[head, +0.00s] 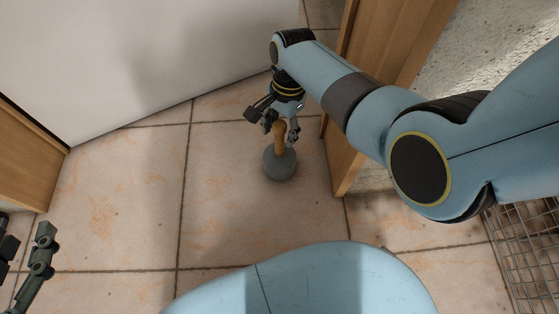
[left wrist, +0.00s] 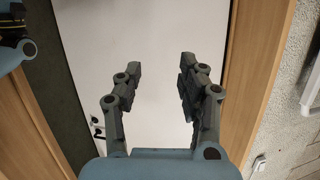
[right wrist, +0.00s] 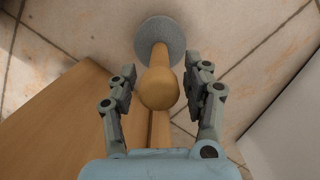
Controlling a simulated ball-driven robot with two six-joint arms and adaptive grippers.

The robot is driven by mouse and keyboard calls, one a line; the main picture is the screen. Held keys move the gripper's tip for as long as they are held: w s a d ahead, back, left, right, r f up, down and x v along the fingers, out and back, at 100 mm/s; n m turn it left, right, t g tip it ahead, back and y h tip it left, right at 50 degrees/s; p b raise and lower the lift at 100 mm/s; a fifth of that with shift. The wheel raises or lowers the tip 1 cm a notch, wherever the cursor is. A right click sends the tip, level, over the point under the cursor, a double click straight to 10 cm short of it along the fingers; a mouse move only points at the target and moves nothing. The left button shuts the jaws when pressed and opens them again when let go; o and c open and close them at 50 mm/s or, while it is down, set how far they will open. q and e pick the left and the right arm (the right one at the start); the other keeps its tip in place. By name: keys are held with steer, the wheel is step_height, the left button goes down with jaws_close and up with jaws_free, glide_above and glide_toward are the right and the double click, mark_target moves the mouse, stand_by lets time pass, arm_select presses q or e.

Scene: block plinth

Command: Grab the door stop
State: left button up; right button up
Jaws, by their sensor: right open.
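The door stop is a grey round base (head: 280,163) with an upright wooden post and rounded knob (head: 278,130), standing on the tiled floor. My right gripper (head: 281,131) is at the top of the post in the head view. In the right wrist view the open fingers (right wrist: 163,86) are on either side of the wooden knob (right wrist: 158,90), with gaps showing; the grey base (right wrist: 160,38) is beyond. My left gripper (left wrist: 158,85) is open and empty in the left wrist view, facing a white door panel. Part of it also shows at the head view's lower left.
A white door panel (head: 150,50) stands behind. A wooden frame edge (head: 345,150) is close to the right of the door stop. A wire basket (head: 525,250) is at the lower right. Tiled floor (head: 110,200) to the left is clear.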

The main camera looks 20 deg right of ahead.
mark_target(280, 149)
step_height(280, 149, down, 2)
steer(key=shift+s+a+f+b, duration=0.15)
steer(key=shift+f+b, duration=0.1)
steer(key=shift+b, duration=0.65)
arm_select(q)
steer(key=w+d+r+m+t+h, duration=0.1)
steer(key=w+r+t, duration=0.5)
steer(key=r, duration=0.6)
steer(key=shift+d+r+h, duration=0.2)
steer(key=shift+r+h, duration=0.2)
steer(key=shift+h, duration=0.1)
arm_select(e)
jaws_close()
